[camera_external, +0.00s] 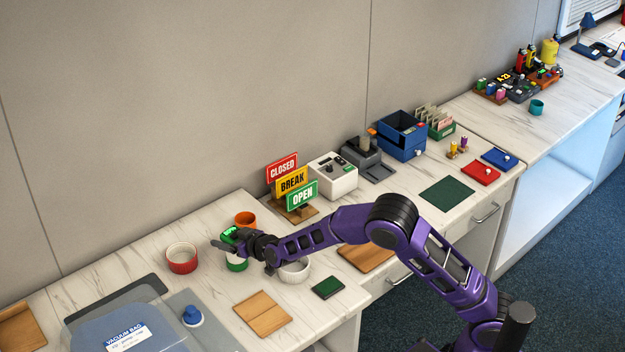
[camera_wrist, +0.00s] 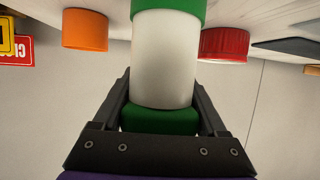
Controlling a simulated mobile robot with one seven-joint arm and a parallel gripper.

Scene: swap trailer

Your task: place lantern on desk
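The lantern (camera_wrist: 165,65) is a white cylinder with green ends; it fills the middle of the wrist view, which looks upside down. In the external view its green end (camera_external: 236,266) shows just below my gripper (camera_external: 222,246), and my gripper hides much of the rest. My gripper's two fingers (camera_wrist: 160,82) lie along both sides of the lantern, close against it, and appear shut on it. The lantern looks about upright. The desk (camera_external: 120,265) is a pale wood-grained top below it. I cannot tell whether the lantern's base touches the desk.
A red round pot (camera_external: 182,259) stands left of my gripper, an orange cup (camera_external: 245,218) behind it and a white bowl (camera_external: 294,271) to its right. A standing sign set (camera_external: 292,184) is farther back. A wooden board (camera_external: 262,313) lies in front. Some bare desk shows between these.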

